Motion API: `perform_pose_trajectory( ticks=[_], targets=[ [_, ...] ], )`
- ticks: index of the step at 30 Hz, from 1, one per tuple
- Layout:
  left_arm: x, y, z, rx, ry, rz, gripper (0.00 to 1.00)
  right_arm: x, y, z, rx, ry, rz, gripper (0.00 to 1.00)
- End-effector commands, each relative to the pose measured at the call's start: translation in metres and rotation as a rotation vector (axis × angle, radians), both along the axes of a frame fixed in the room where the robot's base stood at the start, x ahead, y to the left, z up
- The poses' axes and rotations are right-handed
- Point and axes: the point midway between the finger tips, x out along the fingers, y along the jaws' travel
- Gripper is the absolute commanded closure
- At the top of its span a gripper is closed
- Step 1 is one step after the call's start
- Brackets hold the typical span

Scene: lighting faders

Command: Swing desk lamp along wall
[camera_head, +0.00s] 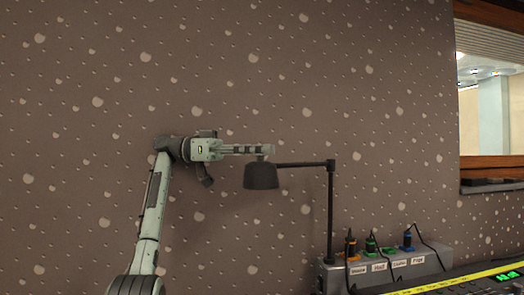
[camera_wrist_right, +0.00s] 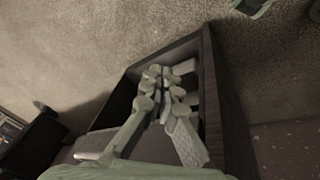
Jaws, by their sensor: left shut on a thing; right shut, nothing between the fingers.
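The desk lamp is black, with a round shade (camera_head: 261,176) hanging from a thin horizontal arm and an upright post (camera_head: 331,215) rising from the grey box at the lower right. The lamp arm points left along the wall. My left gripper (camera_head: 264,150) reaches in from the left and is shut at the top of the shade, on what looks like a small knob there. The exact contact is too small to see. My right gripper (camera_wrist_right: 165,85) is shut and empty in the right wrist view, over an open dark box, away from the lamp.
A grey connector box (camera_head: 390,268) with labelled plugs and black cables stands at the lamp's foot. A fader console (camera_head: 480,285) with a yellow strip is at the lower right. A window (camera_head: 490,110) opens at the right. The speckled wall left of the lamp is bare.

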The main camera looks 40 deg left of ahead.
Motion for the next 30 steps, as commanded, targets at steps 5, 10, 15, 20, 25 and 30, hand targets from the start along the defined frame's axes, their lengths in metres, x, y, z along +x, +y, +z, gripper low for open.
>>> perform_pose_trajectory(
  ticks=[5,10,15,20,25,30],
  targets=[
    [0.000,0.000,-0.001,0.001,0.003,0.000,1.00,0.001,0.001,0.000,0.001,-0.001,-0.001,1.00],
    [0.000,0.000,-0.001,0.001,0.002,0.000,0.54,0.000,0.000,0.000,0.001,0.000,-0.001,1.00],
    [0.000,0.000,0.000,0.000,0.001,0.000,0.53,-0.003,0.000,-0.002,0.001,0.005,0.000,1.00],
    [0.000,0.000,0.002,0.000,0.000,0.000,0.53,-0.007,-0.001,-0.004,-0.003,0.013,0.003,1.00],
    [0.000,0.000,0.021,-0.001,-0.003,0.000,0.53,-0.005,-0.001,-0.003,-0.002,0.010,0.002,1.00],
    [-0.001,0.000,0.054,-0.001,-0.005,0.000,0.53,-0.005,-0.001,-0.002,-0.002,0.008,0.002,1.00]
  ],
)
